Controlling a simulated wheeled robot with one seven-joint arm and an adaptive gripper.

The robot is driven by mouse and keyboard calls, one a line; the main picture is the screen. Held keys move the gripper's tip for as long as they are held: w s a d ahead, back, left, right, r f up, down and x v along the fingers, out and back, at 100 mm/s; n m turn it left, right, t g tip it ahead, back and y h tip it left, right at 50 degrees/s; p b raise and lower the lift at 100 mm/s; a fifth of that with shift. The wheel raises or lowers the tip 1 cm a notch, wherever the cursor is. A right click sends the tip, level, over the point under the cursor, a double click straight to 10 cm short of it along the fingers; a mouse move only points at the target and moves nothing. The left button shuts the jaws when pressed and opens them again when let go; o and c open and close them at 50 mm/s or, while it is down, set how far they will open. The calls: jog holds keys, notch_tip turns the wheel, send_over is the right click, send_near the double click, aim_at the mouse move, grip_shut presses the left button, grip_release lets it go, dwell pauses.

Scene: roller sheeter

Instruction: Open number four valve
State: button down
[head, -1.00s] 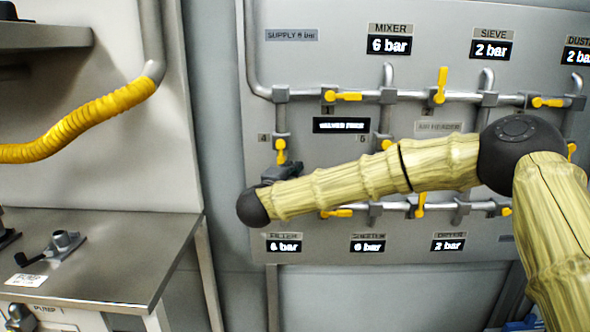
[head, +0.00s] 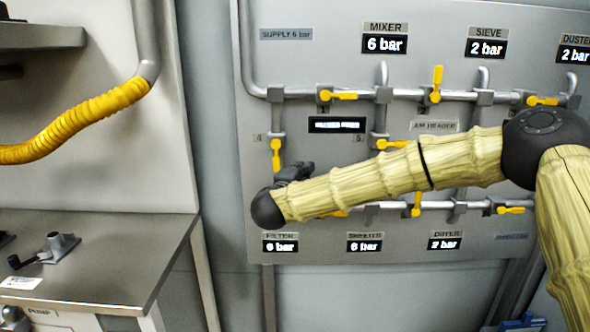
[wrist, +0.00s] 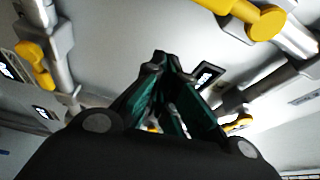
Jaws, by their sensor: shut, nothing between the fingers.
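The number four valve has a yellow handle (head: 276,155) just right of the small "4" label (head: 258,138) on the grey panel. The handle hangs straight down, in line with its vertical pipe. My gripper (head: 304,168) is right of the handle's lower end, partly hidden behind my wrist in the head view. It seems apart from the handle. In the wrist view my gripper (wrist: 166,62) has its dark green fingers shut together and empty. A large yellow handle (wrist: 265,22) lies upper right there, another yellow handle (wrist: 35,62) at left. I cannot tell which is number four.
Pipes with several other yellow-handled valves cross the panel (head: 480,262). The number five handle (head: 393,144) points right. My forearm covers part of the lower pipe row. A steel counter (head: 90,245) and yellow hose (head: 75,125) are at left.

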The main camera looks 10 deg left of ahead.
jog(key=s+a, duration=0.2)
jog(key=s, duration=0.7)
jog(key=s+d+f+n+g+y+p, duration=0.15)
jog(key=f+n, duration=0.25)
jog(key=f, duration=0.6)
jog(key=s+d+f+n+g+y+p, duration=0.1)
jog(key=s+d+f+n+y, duration=0.15)
jog(key=f, duration=0.65)
jog(key=s+d+f+n+g+y+p, duration=0.1)
jog(key=s+d+f+n+g, duration=0.3)
jog(key=f, duration=0.6)
jog(key=s+d+f+n+g+p, duration=0.1)
jog(key=s+d+f+n, duration=0.1)
jog(key=s+d+f, duration=0.55)
jog(key=s+d+f+n+g+p, duration=0.1)
jog(key=s+d+f+n+g, duration=0.15)
jog(key=s+d+f, duration=0.45)
jog(key=s+d+f+n+g+p, duration=0.1)
jog(key=s+d+f+g, duration=0.2)
jog(key=s+f, duration=0.35)
jog(key=s+d+n+g+h+p, duration=0.1)
jog(key=s+d+g, duration=0.1)
jog(key=s+d, duration=0.4)
jog(key=s+d+n+g+h+p, duration=0.1)
jog(key=s+d+g, duration=0.2)
jog(key=s+d, duration=0.4)
jog(key=s, duration=0.6)
jog(key=shift+s+r, duration=0.15)
jog(key=shift+s, duration=0.1)
jog(key=shift+d, duration=0.1)
